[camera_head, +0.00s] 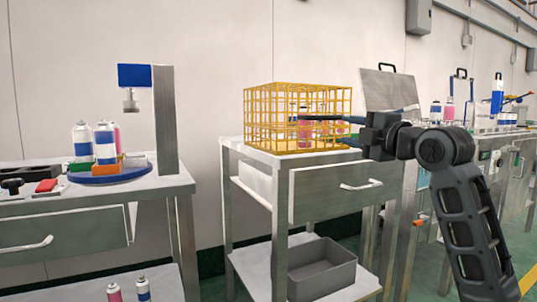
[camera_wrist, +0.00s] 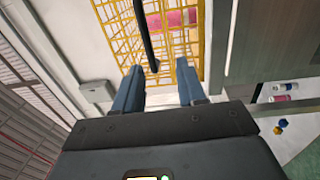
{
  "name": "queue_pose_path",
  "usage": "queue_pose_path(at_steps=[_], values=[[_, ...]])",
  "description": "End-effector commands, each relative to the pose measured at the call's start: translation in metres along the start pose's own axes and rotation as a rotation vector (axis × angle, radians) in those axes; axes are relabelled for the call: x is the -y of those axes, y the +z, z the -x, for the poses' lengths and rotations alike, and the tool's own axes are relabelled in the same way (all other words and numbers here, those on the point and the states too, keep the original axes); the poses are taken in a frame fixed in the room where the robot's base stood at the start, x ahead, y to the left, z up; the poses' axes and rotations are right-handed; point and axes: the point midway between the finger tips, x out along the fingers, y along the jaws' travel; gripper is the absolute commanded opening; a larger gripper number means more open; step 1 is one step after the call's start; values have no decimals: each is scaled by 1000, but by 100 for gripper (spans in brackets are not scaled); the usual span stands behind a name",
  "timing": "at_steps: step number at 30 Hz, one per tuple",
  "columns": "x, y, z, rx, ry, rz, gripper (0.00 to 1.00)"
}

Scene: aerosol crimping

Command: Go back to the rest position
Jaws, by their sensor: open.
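My gripper (camera_head: 325,120) is at the right side of the yellow wire cage (camera_head: 262,118) on the middle steel table (camera_head: 300,160). Its two fingers reach toward the cage, and I cannot tell whether the tips pass between the wires. In the wrist view my gripper (camera_wrist: 158,82) shows two blue-grey fingers spread apart with nothing held between them. The yellow cage (camera_wrist: 112,28) lies just beyond the fingertips there. A pink can (camera_head: 305,128) stands inside the cage, and pink shows behind the wires in the wrist view (camera_wrist: 185,17).
On the left table (camera_head: 150,190) stand a post with a blue head (camera_head: 134,76), several cans and a blue round plate (camera_head: 110,174). A grey bin (camera_head: 320,265) sits on the middle table's lower shelf. More benches with bottles (camera_head: 450,110) run along the right wall.

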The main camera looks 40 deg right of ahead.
Motion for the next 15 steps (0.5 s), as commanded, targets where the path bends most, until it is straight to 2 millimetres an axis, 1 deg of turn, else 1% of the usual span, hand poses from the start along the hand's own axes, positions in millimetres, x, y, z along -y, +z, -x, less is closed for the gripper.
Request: queue_pose_path(at_steps=[5, 8, 11, 14, 15], values=[[0, 0, 0, 0, 1, -1, 40], [6, -4, -1, -4, 3, -25, 40], [23, -17, -2, -14, 13, -103, 40], [51, -38, -2, -27, 26, -234, 40], [64, -48, -1, -32, 31, -294, 40]])
